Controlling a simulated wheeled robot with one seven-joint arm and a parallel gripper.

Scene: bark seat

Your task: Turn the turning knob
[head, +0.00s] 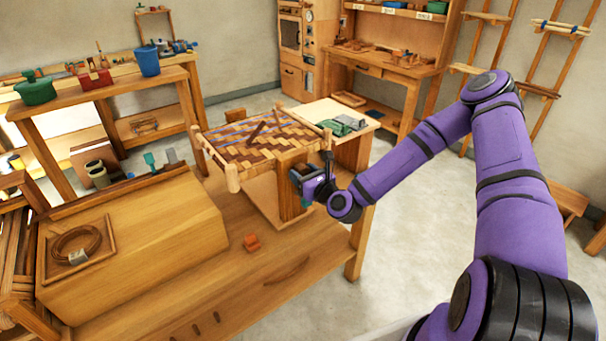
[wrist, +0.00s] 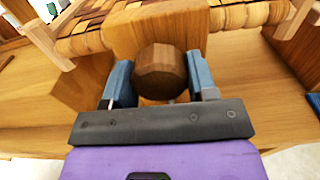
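The turning knob (wrist: 161,72) is a brown, faceted wooden knob on the front of a wooden block (wrist: 150,28) in the wrist view. In the head view the block (head: 291,185) stands below the woven seat, and my gripper hides the knob. My gripper (wrist: 160,88) has its two blue-grey fingers on either side of the knob. The fingers are apart, with a small gap visible at the left; contact on the right is hard to tell. In the head view my gripper (head: 300,182) is right against the block.
A woven bark seat (head: 250,138) lies behind and above the block. A small orange object (head: 251,243) sits on the wooden bench (head: 215,290). A large wooden box (head: 140,235) with a coil on top is at left.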

